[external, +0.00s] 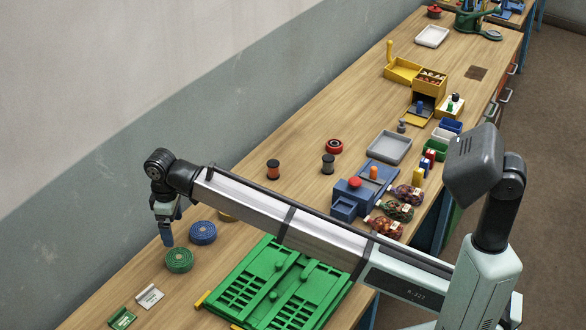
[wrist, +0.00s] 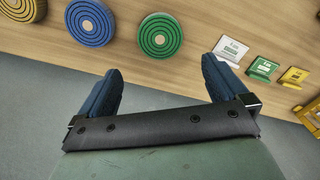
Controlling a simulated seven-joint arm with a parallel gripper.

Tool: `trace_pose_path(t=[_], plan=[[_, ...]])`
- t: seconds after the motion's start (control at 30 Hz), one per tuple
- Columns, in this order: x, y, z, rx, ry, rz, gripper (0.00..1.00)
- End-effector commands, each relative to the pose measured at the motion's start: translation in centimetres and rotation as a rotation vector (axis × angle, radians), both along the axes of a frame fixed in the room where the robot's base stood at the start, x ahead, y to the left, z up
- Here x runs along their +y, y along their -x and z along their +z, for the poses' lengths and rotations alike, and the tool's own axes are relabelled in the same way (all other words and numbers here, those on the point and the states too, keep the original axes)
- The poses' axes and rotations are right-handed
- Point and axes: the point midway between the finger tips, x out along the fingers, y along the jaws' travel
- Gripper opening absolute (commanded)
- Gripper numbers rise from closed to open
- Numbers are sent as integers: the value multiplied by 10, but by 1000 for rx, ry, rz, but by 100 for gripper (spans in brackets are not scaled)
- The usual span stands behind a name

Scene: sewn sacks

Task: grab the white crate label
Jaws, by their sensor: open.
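The white crate label (external: 149,297) lies on the wooden bench at the lower left in the external view, beside a green label (external: 122,318). It also shows in the wrist view (wrist: 232,49), beyond the right fingertip, with the green label (wrist: 262,68) and a yellow label (wrist: 293,76) to its right. My gripper (external: 168,228) is near the blue and green coils, up and to the right of the white label in the external view. In the wrist view my gripper (wrist: 161,78) has its blue fingers wide apart with nothing between them.
A green coil (external: 179,260) and a blue coil (external: 203,233) lie near my gripper. A large green panel (external: 278,285) lies to the right of the labels. Grey wall borders the bench. Bare wood separates the green coil from the white label.

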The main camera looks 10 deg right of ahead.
Motion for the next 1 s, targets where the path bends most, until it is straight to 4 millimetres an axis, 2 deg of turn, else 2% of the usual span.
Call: trace_pose_path(t=[0.2,0.33,0.47,0.77,0.8,1.0], plan=[[1,2,0,0,0,3,100],[11,18,0,0,0,24,100],[28,44,1,0,0,61,100],[86,97,10,0,-1,116,100],[93,100,12,0,-1,87,100],[104,98,15,0,-1,-88,100]])
